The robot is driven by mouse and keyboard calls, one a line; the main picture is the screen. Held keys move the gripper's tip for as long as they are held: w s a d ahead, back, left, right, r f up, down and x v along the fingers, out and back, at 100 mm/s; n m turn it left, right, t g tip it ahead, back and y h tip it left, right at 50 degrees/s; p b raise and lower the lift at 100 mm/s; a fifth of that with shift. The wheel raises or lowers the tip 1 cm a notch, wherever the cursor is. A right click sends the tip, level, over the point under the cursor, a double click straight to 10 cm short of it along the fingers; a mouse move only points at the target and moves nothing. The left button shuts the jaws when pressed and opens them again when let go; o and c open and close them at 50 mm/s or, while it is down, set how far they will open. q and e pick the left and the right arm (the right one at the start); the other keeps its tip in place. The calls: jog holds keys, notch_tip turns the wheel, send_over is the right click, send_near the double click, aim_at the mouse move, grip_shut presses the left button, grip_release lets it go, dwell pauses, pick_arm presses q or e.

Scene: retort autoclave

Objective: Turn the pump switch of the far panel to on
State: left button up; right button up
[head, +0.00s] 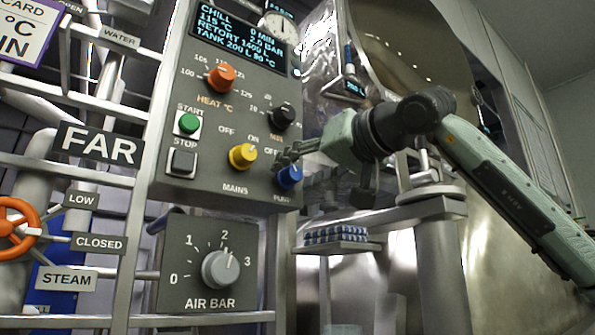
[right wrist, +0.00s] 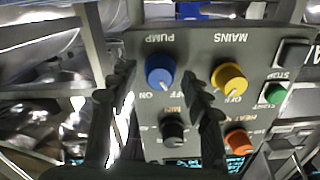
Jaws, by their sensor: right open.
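The far panel (head: 215,95) has a grey face with knobs, buttons and a display. Its pump switch, a blue knob (head: 289,177), sits at the lower right of this face. It also shows in the right wrist view (right wrist: 160,70), upside down, with its PUMP label. My right gripper (head: 287,157) is open at the panel's lower right. In the right wrist view its two dark fingers lie on either side of the blue knob, with gaps to both. I cannot tell how far the fingertips are from the panel face. My left gripper is not in view.
The yellow MAINS knob (head: 242,156) is close left of the blue knob. A black knob (head: 282,116) is above it. The green START button (head: 188,123) and orange heat knob (head: 222,77) are farther off. Below is the AIR BAR dial (head: 220,269). A FAR sign (head: 99,147) hangs left.

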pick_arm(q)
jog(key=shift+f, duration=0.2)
pick_arm(e)
jog(key=shift+w+a, duration=0.2)
jog(key=shift+w, duration=0.1)
grip_shut()
